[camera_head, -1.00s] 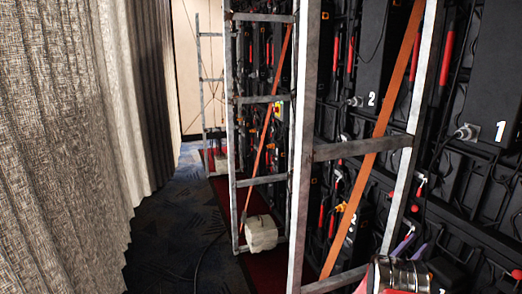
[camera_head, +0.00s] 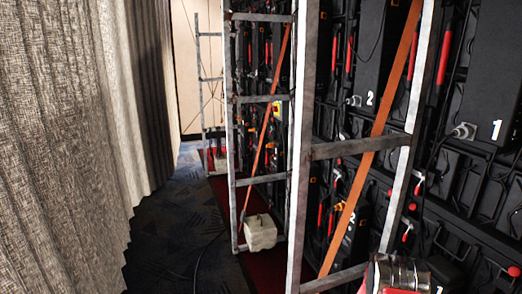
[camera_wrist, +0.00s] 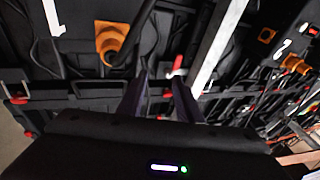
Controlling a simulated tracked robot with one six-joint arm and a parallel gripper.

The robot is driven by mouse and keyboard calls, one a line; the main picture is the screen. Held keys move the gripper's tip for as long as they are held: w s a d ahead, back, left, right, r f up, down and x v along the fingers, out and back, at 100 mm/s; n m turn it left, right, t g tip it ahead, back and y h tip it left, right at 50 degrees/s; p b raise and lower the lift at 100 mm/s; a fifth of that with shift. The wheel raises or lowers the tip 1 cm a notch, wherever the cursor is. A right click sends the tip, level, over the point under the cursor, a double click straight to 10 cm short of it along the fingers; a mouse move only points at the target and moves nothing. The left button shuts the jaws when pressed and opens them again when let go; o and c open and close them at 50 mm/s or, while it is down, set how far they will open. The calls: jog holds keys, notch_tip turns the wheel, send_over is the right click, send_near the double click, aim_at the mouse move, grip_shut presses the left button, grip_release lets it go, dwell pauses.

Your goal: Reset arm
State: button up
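My gripper (camera_wrist: 159,82) shows in the wrist view as two dark purple fingers standing apart, with nothing held between them. It faces the black back of the video wall (camera_wrist: 85,92). A red-and-white lever (camera_wrist: 177,67) shows just beyond the fingertips; I cannot tell how far off it is. In the head view only part of my arm shows at the bottom right, and the fingers are out of sight.
Panels numbered 1 (camera_head: 497,130) and 2 (camera_head: 370,99) are on the wall at right. A metal frame (camera_head: 302,150) with an orange strap (camera_head: 372,150) stands before it. A pale weight (camera_head: 260,233) sits low in the frame. Curtain (camera_head: 70,150) lines the left; carpet (camera_head: 175,235) is open between.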

jog(key=w+a+f+n+g+y, duration=0.1)
jog(key=w+a+f+n+y, duration=0.15)
jog(key=a+f+y, duration=0.4)
jog(key=s+a+r+n+g+y, duration=0.1)
jog(key=s+a+r+g+y, duration=0.15)
jog(key=s+a+y, duration=0.4)
jog(key=s+a+r+n+g+y, duration=0.15)
jog(key=s+a+r, duration=0.25)
jog(key=a, duration=0.5)
jog(key=s+a+r+n, duration=0.1)
jog(key=s+a+r, duration=0.3)
jog(key=s+r, duration=0.4)
jog(key=s+a+r+n+g+y, duration=0.1)
jog(key=s+a+r, duration=0.4)
jog(key=s, duration=1.1)
jog(key=s+a+r+n+g, duration=0.1)
jog(key=s+a+r, duration=0.4)
jog(key=s+r, duration=0.6)
jog(key=shift+s+r+n, duration=0.4)
jog(key=shift+s+n, duration=0.1)
jog(key=shift+n, duration=0.3)
